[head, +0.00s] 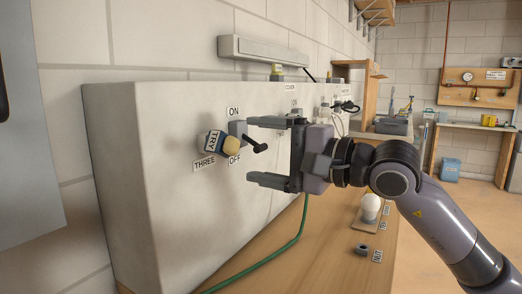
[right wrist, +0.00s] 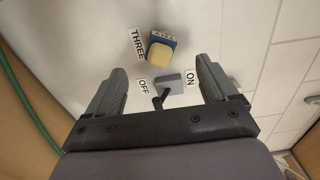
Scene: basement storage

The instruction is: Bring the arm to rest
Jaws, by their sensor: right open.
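My right gripper (head: 250,150) is open and empty in front of the pale wall panel (head: 150,150). Its fingers point at the panel. A small grey switch (head: 238,128) with a black lever sits on the panel between the ON and OFF labels. In the right wrist view the switch (right wrist: 169,83) shows between the open fingers of the right gripper (right wrist: 160,72), and its lever slants toward the OFF side. I cannot tell how far the fingers are from the panel. My left gripper is not in view.
A blue block with a yellow face (head: 230,145) sits on the panel beside the switch, near the THREE label. A green hose (head: 290,245) runs along the wooden bench (head: 330,260). A white bulb (head: 371,207) and a small dark ring (head: 361,249) are on the bench.

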